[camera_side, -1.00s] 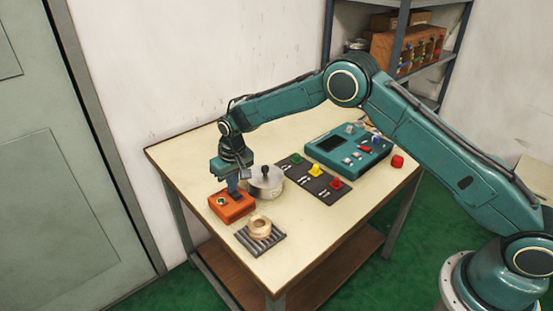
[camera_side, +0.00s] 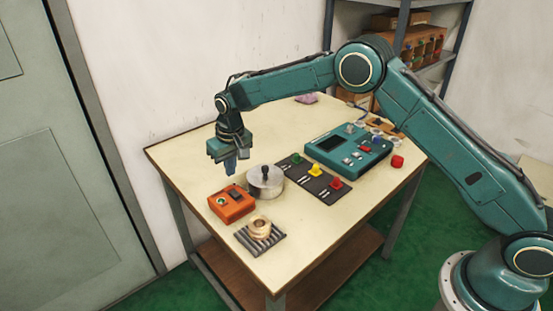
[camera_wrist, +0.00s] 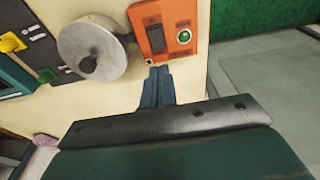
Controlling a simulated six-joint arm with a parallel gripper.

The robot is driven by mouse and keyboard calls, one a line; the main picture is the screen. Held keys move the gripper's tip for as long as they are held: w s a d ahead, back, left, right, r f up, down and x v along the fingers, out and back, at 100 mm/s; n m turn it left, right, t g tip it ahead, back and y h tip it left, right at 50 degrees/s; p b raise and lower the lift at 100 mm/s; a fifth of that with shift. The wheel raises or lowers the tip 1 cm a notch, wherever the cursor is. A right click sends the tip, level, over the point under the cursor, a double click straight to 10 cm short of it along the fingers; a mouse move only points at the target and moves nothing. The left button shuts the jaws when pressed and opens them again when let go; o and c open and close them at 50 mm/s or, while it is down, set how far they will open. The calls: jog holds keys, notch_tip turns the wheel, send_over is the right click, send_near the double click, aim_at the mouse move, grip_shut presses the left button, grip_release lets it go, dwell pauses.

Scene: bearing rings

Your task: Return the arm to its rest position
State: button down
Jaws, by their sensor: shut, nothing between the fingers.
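My gripper (camera_side: 230,166) is shut and empty. It points down and hangs above the table, behind the orange box in the side view. My arm reaches across the table from the right.
The orange box (camera_side: 232,207) has a green button.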

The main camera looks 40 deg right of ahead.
jog(key=shift+r, duration=0.4)
jog(key=shift+r, duration=0.1)
jog(key=s+d+r+t, duration=0.1)
jog(key=s+d+r, duration=0.3)
jog(key=s+r, duration=0.55)
jog(key=s+d+r+t, duration=0.1)
jog(key=s+d+r, duration=0.5)
jog(key=r, duration=0.6)
jog(key=s+d+t, duration=0.1)
jog(key=s+d, duration=0.1)
jog(key=s, duration=1.1)
jog(key=s+d, duration=0.1)
jog(key=s, duration=1.3)
jog(key=shift+s+d+t, duration=0.3)
jog(key=shift+d+t, duration=0.1)
